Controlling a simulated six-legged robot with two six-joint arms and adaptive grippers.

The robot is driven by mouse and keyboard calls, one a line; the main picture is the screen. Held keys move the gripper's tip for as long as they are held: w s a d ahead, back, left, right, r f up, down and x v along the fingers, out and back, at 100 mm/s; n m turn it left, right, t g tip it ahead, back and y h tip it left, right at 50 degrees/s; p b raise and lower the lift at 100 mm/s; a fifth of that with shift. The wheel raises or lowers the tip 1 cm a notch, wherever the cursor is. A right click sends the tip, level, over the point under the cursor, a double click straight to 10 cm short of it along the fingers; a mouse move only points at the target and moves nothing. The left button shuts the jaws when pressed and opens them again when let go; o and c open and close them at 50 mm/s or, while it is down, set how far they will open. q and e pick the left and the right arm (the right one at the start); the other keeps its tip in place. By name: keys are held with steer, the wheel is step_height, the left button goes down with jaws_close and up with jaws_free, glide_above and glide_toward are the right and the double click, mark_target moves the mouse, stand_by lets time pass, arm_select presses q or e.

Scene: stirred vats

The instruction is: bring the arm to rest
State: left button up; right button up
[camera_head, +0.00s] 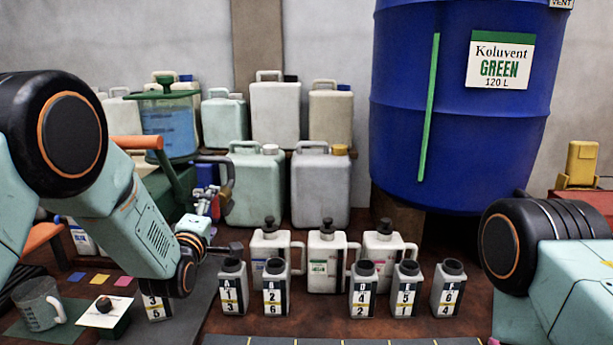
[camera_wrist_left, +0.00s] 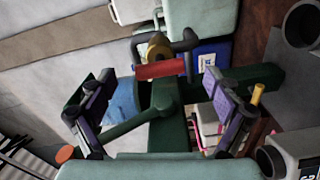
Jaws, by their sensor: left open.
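My left arm comes in from the left of the head view. My left gripper (camera_head: 207,201) is in front of a green frame (camera_head: 176,188) with a dark curved hook and a brass part. In the left wrist view the gripper (camera_wrist_left: 158,88) has its two purple-and-black fingers spread wide. The green frame, a red bar (camera_wrist_left: 160,70) and the brass part (camera_wrist_left: 159,46) show between and beyond the fingers. I see nothing held; contact with the frame cannot be told. Only my right arm shows at the right edge; its gripper is out of view.
Small labelled bottles (camera_head: 232,287) and capped white jugs (camera_head: 327,258) stand right of my left wrist. A large blue drum (camera_head: 460,110) stands behind. Canisters (camera_head: 320,185) line the back.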

arm_select(q)
steer(key=s, duration=1)
steer(key=w, duration=1.2)
steer(key=shift+w, duration=0.35)
steer(key=m, duration=0.3)
steer(key=shift+s, duration=0.15)
steer(key=m, duration=0.3)
steer(key=shift+b, duration=0.35)
steer(key=m, duration=0.2)
steer(key=shift+m, duration=0.4)
steer(key=m, duration=0.3)
steer(key=shift+b, duration=0.35)
steer(key=m, duration=0.5)
steer(key=shift+b, duration=0.3)
steer(key=shift+f, duration=0.2)
